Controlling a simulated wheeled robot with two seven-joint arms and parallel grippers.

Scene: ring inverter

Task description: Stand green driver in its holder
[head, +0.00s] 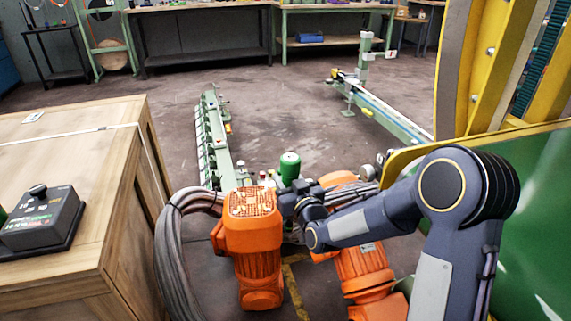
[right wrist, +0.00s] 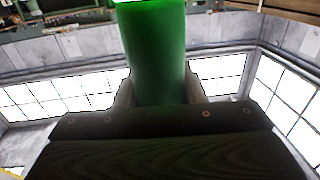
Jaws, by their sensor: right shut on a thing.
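The green driver (head: 290,165) shows in the head view as a short green cylinder with a pale top, at the end of my right arm. My right gripper (head: 297,193) is shut on it. In the right wrist view the green driver (right wrist: 155,50) stands out between the two fingers of my right gripper (right wrist: 159,92). Its lower end is hidden by the gripper. I cannot pick out the holder in either view. My left gripper is not in view.
A wooden crate (head: 75,180) stands at the left with a black control box (head: 40,217) on top. Orange motor units (head: 254,235) with grey cables (head: 175,245) lie below my right gripper. A yellow and green machine (head: 525,190) fills the right side. The floor beyond is largely clear.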

